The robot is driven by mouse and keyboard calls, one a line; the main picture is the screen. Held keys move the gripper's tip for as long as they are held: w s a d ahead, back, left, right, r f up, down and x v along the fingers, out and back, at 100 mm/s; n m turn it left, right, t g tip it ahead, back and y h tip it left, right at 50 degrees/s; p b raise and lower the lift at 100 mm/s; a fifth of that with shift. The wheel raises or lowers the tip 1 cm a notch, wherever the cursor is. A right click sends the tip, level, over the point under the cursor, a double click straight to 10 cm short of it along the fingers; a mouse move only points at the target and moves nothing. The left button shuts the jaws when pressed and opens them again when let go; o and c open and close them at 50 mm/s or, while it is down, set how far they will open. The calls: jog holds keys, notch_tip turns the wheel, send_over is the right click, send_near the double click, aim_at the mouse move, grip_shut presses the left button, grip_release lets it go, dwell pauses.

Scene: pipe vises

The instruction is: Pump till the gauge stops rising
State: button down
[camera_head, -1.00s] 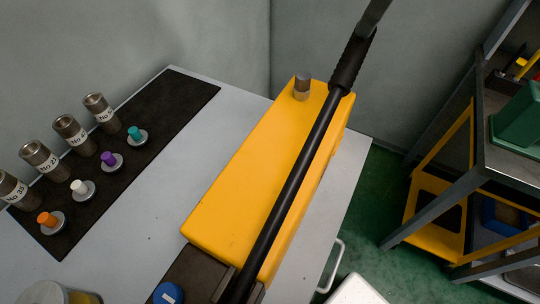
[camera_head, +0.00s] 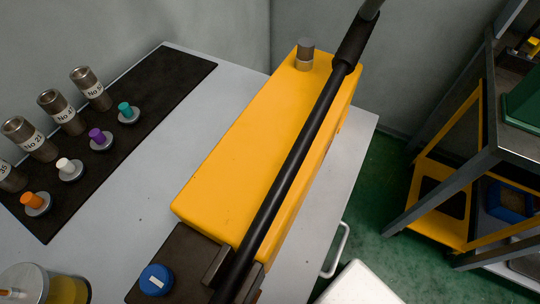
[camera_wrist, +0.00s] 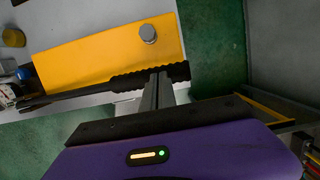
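The pump is a long yellow box (camera_head: 240,150) on the bench, with a metal cap (camera_head: 305,55) at its far end. Its black lever (camera_head: 290,165) runs from a dark block at the near end, along the box, to a ribbed grip (camera_head: 354,44). In the wrist view my gripper (camera_wrist: 157,88) has its fingers close together across the ribbed grip (camera_wrist: 130,81) and looks shut on it. The yellow box (camera_wrist: 100,52) lies beyond the lever there. I cannot make out a gauge dial or its reading. A white item with red marks (camera_wrist: 8,93) is cut off at the left.
A black mat (camera_head: 165,85) on the left holds several labelled metal cylinders and coloured-knob pieces. A blue cap (camera_head: 157,280) is on the dark block, and a jar (camera_head: 60,288) stands at lower left. A shelf rack (camera_head: 450,185) stands right of the bench, across green floor.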

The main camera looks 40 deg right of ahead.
aim_at(373, 27)
jog(key=shift+w+d+f+b, duration=0.1)
jog(key=shift+d+f+b, duration=0.05)
jog(key=shift+f+b, duration=0.45)
jog(key=shift+d+f+b, duration=0.1)
jog(key=shift+f+b, duration=0.35)
jog(key=shift+f, duration=0.25)
jog(key=f+b, duration=0.4)
jog(key=shift+d+f+b, duration=0.2)
jog(key=shift+f+b, duration=0.1)
jog(key=shift+f, duration=0.05)
jog(key=r+p, duration=0.1)
jog(key=r, duration=0.1)
jog(key=r+p, duration=0.1)
jog(key=r, duration=0.1)
jog(key=r+p, duration=0.2)
jog(key=r, duration=0.1)
jog(key=shift+a+r, duration=0.1)
jog(key=shift+a, duration=0.2)
notch_tip(373, 27, up, 8)
jog(key=a+p, duration=0.2)
jog(key=p, duration=0.2)
jog(key=shift+s+r+p, duration=0.15)
jog(key=shift+s+p, duration=0.25)
jog(key=shift+a, duration=0.1)
